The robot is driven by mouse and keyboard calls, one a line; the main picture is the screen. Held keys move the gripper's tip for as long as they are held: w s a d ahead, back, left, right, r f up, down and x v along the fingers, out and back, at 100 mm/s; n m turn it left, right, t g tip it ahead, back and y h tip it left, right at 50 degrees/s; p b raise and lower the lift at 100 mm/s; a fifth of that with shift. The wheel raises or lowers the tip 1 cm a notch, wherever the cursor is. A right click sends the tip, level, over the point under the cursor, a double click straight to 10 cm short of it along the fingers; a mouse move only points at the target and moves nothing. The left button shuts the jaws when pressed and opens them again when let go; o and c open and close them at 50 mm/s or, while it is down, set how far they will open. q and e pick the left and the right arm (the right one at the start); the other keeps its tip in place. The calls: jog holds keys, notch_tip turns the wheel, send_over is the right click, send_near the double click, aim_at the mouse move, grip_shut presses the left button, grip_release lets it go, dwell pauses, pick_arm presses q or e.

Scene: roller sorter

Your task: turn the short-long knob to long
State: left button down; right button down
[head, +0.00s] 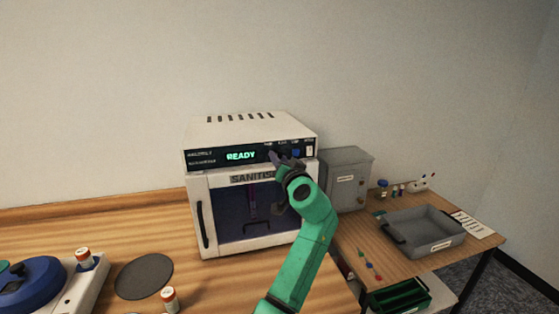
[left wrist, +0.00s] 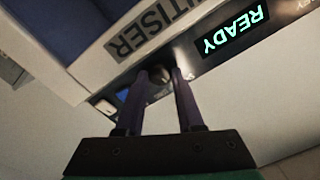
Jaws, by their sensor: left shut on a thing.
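The sanitiser (head: 250,128) is a white box with a dark control strip along its top front and a lit display (head: 241,156) reading READY. My left gripper (head: 279,158) is at this strip, just right of the display. In the left wrist view its two fingers (left wrist: 163,88) are closed around a dark round knob (left wrist: 157,83), which also shows the display (left wrist: 236,30) upside down. The gripper mostly hides the knob in the head view. Its pointer and the small labels above it cannot be read. My right gripper is not in view.
A blue button (head: 296,153) and a white switch (head: 310,151) sit close right of the gripper. The glass door (head: 235,215) below is shut. A grey box (head: 346,180) stands to the right, and a grey tray (head: 432,243) lies on the side table.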

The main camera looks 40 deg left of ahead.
pick_arm(q)
jog(key=shift+m+p, duration=1.35)
jog(key=shift+m, duration=3.25)
jog(key=c, duration=0.5)
grip_release()
jog(key=shift+c, duration=0.2)
jog(key=shift+s, duration=0.1)
jog(key=shift+f, duration=0.2)
